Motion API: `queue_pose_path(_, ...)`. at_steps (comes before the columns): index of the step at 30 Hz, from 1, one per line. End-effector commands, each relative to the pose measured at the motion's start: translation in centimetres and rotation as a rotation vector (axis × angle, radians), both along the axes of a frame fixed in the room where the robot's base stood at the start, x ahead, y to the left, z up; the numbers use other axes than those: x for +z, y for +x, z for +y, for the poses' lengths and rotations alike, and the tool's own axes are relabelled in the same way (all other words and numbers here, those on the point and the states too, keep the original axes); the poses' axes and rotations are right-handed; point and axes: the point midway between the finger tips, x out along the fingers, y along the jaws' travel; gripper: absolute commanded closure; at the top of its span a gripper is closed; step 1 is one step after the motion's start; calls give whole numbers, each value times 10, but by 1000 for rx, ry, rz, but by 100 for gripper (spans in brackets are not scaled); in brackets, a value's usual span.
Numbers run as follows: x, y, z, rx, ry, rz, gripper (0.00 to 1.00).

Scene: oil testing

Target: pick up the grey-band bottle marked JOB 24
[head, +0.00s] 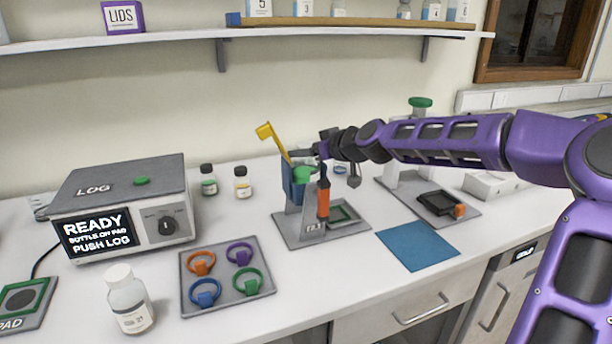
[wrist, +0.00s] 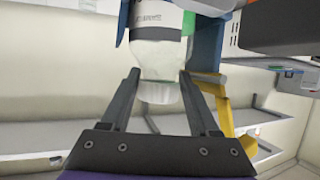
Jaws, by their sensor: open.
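In the wrist view a clear bottle (wrist: 158,55) with a pale cap (wrist: 158,92) and a label with a dark band (wrist: 160,20) lies between my fingers, its capped end toward my palm. I cannot read a job number on the label. My gripper (wrist: 158,76) is open, with a finger on each side of the bottle's neck; contact is not clear. In the head view my gripper (head: 320,152) is at the blue holder (head: 293,190), and this bottle cannot be made out there. Another white-capped bottle (head: 130,305) stands at the front left, its label unreadable.
A yellow tool (head: 267,134) sticks up from the blue holder, close to my gripper. An orange-handled tool (head: 323,197) stands in front. A tray of coloured rings (head: 228,303), the LOG box (head: 120,180) and a blue mat (head: 418,245) lie around.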

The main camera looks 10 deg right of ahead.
Motion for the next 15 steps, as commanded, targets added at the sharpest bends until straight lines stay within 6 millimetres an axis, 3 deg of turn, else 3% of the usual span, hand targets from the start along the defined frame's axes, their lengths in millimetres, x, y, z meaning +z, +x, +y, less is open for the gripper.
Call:
queue_pose_path(2, 0, 0, 0, 0, 0, 0, 40)
queue_pose_path(12, 0, 0, 0, 0, 0, 0, 100)
queue_pose_path(15, 0, 0, 0, 0, 0, 0, 100)
